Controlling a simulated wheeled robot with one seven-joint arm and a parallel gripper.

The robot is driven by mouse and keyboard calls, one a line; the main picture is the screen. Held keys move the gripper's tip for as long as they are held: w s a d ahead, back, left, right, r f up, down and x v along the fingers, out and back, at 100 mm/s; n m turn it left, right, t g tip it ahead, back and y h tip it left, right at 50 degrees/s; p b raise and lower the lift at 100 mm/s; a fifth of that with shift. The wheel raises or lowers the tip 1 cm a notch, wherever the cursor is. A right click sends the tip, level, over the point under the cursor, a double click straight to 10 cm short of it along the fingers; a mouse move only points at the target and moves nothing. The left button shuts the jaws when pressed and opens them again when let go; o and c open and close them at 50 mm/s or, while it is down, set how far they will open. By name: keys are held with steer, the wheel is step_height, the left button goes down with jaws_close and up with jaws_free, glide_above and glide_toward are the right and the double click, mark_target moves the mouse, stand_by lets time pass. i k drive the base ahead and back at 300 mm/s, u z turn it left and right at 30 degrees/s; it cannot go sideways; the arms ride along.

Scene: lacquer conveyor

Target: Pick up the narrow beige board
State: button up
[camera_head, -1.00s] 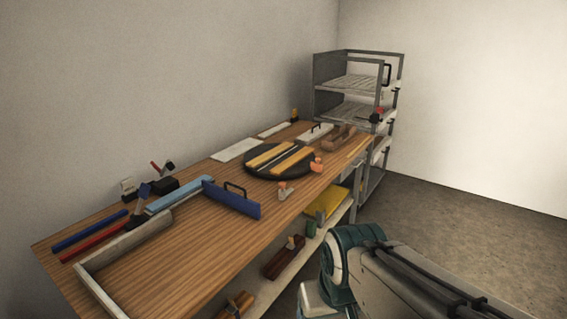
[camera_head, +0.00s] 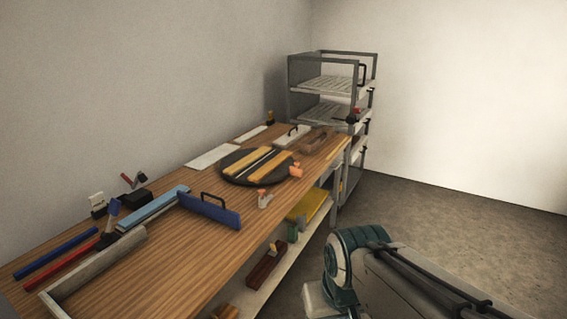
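A narrow pale board (camera_head: 251,133) lies flat on the workbench near the wall, toward the far end. It looks off-white to beige at this distance. A wider pale board (camera_head: 214,156) lies on the near side of it. Yellow-tan strips (camera_head: 265,154) lie on a round black disc (camera_head: 230,176) on the bench; I cannot tell for certain which piece is the beige board. My arm shows at the lower right, beside the bench and apart from these boards. My gripper's fingers are not visible.
The wooden workbench (camera_head: 165,262) runs along the wall. A grey shelf rack (camera_head: 291,90) stands at the far end. Floor (camera_head: 440,228) to the right is clear.

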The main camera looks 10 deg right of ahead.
mark_target(268, 168)
steer(key=z, duration=0.8)
steer(key=i, duration=1.3)
steer(key=z, duration=0.25)
steer(key=i, duration=1.2)
steer(key=u, duration=1.4)
steer(key=i, duration=0.7)
steer(key=u, duration=0.75)
